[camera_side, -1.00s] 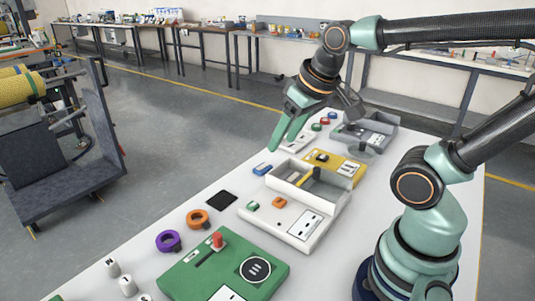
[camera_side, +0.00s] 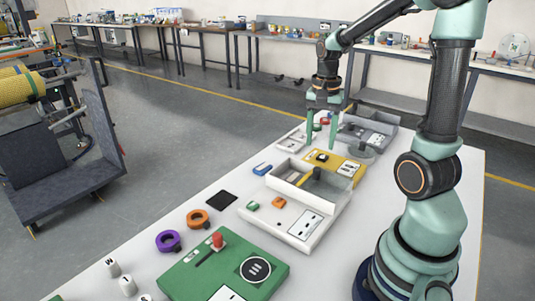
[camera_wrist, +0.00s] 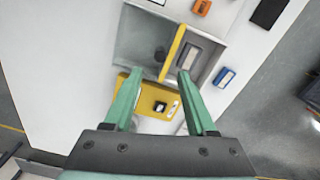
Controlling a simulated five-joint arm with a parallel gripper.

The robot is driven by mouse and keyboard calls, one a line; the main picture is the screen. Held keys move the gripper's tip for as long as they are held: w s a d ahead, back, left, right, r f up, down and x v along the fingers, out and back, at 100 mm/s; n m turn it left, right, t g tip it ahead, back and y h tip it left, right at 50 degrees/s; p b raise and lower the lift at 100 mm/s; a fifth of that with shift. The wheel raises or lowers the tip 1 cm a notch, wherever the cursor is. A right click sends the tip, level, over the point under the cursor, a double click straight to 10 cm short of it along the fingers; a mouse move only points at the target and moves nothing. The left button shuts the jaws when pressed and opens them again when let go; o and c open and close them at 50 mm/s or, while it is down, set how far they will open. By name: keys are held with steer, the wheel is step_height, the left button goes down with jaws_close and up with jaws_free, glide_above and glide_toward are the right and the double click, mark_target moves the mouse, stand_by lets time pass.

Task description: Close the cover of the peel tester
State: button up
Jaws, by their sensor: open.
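No label marks the peel tester, so I cannot tell for certain which device it is. A white device (camera_side: 275,222) in the middle of the table has an open-topped compartment (camera_side: 340,185) at its back, with a yellow bar across it. The compartment and yellow bar (camera_wrist: 177,50) also show in the wrist view. A yellow device (camera_side: 325,158) lies just behind it and shows between my fingers in the wrist view (camera_wrist: 152,98). My gripper (camera_side: 321,142) points down above the table near the yellow device, fingers apart and empty. I cannot make out a separate cover.
A green box (camera_side: 190,277) with a red knob stands in front. A grey open box (camera_side: 385,127) is behind. Purple (camera_side: 168,241) and orange (camera_side: 197,219) rings, a black pad (camera_side: 222,200) and a blue block (camera_side: 262,169) lie along the left. The right side of the table is fairly clear.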

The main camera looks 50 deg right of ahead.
mark_target(316, 168)
step_height(316, 168, down, 9)
steer(key=shift+r, duration=0.1)
steer(key=shift+c, duration=0.3)
jaws_close()
steer(key=shift+w, duration=0.1)
stand_by(1.3)
